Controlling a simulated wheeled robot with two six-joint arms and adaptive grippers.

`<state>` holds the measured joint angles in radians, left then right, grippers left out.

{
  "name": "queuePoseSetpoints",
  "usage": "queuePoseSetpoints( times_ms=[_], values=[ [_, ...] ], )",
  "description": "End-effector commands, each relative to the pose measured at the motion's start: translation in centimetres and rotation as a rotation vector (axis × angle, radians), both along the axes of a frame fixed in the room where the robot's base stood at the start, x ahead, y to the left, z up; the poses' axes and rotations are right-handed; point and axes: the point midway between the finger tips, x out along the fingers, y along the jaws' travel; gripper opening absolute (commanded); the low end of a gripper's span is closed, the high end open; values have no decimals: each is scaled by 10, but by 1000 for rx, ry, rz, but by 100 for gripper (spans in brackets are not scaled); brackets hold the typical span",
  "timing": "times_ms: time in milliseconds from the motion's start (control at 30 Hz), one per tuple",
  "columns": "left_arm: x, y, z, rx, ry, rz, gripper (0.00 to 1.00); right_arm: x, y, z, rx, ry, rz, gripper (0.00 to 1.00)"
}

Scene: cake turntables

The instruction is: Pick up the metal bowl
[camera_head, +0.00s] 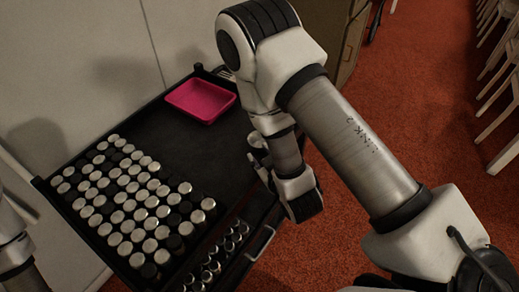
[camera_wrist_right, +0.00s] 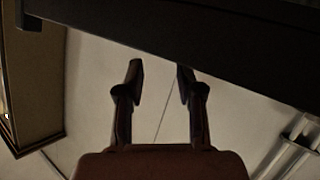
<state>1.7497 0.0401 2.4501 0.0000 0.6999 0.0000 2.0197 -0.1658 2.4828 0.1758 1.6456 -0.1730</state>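I cannot make out a metal bowl for certain in either view. In the head view my right arm covers the right part of the black cart top, where a small pale curved shape beside the wrist is too hidden to name. In the right wrist view my right gripper (camera_wrist_right: 158,70) has its two dark fingers apart, with nothing between them. A pale wall shows beyond the fingers. Of my left arm only a link shows at the left edge of the head view; its gripper is out of the picture.
The black cart (camera_head: 222,148) carries several rows of small jars (camera_head: 128,205) with silver and dark tops. A pink tray (camera_head: 201,99) lies at its back. Shiny round items line a front rack (camera_head: 221,256). White chairs (camera_head: 505,105) stand on the red carpet (camera_head: 440,95) at right.

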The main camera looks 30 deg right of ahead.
Motion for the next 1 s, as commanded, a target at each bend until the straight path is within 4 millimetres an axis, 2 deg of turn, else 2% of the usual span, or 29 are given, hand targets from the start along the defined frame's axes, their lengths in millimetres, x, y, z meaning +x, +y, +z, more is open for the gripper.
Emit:
queuePoseSetpoints(
  times_ms=[67,400,633,733,1000],
  values=[
    [0,0,-5,0,0,0,39,11,-1,-5,3,-4,-2,37],
    [0,0,1,0,-1,0,39,61,-4,-18,3,0,-1,37],
    [0,0,1,0,-1,0,39,64,-4,-20,2,1,0,37],
    [0,0,1,0,0,0,39,64,-4,-20,2,1,0,1],
    [0,0,1,0,0,0,39,64,-4,-20,2,1,0,0]
  ],
)
